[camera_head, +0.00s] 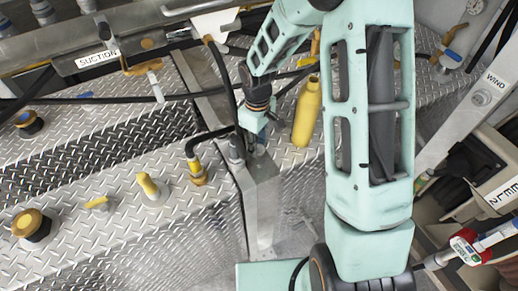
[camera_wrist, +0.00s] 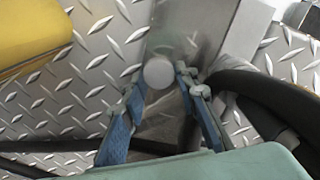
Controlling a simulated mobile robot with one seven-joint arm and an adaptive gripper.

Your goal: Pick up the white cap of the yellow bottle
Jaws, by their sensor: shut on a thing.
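The yellow bottle (camera_head: 306,115) stands on the metal tread plate, just right of my gripper (camera_head: 256,140) in the head view. In the wrist view the yellow bottle (camera_wrist: 35,32) is cut off at the upper left. The round white cap (camera_wrist: 158,72) sits between the tips of my gripper (camera_wrist: 160,78) in the wrist view, away from the bottle. My gripper is shut on the cap, above a grey metal post. In the head view I cannot make out the cap; the gripper hides it.
A grey metal post (camera_head: 262,205) stands below my gripper. A black hose (camera_wrist: 262,100) runs close to the right finger. A brass hose fitting (camera_head: 197,172) and a yellow-handled valve (camera_head: 150,187) stand to the left. Tread plate spreads around the bottle.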

